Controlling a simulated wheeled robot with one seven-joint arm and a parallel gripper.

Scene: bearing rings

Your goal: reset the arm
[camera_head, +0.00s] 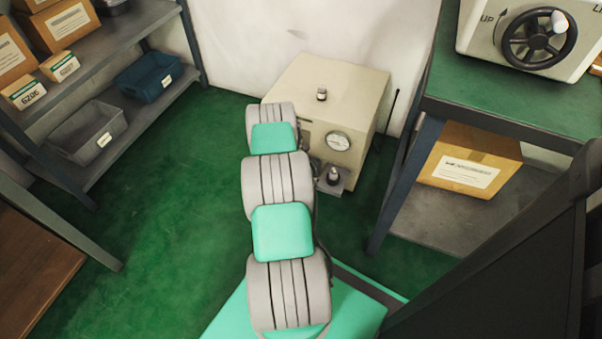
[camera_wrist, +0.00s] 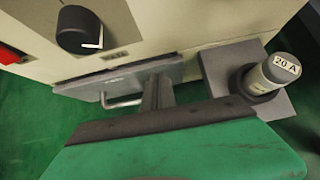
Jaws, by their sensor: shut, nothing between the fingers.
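My arm reaches forward in the head view, from the bottom middle up to the left side of a cream cabinet (camera_head: 335,88). The arm hides my gripper there. In the wrist view, my gripper (camera_wrist: 158,88) shows its green body and dark bar at the bottom, with the fingers together and empty. They point at a grey plate with a wire handle (camera_wrist: 122,101) on the cabinet front; I cannot tell whether they touch it. A cylinder marked 20 A (camera_wrist: 272,75) stands on a grey block to their right, apart from them.
The cabinet front has a black knob (camera_wrist: 80,30) and a red part (camera_wrist: 10,54); a gauge (camera_head: 338,141) also shows. Shelves with bins (camera_head: 150,77) and boxes stand left. A green-topped bench (camera_head: 490,95) with a handwheel device (camera_head: 535,38) stands right. Green floor lies open at left.

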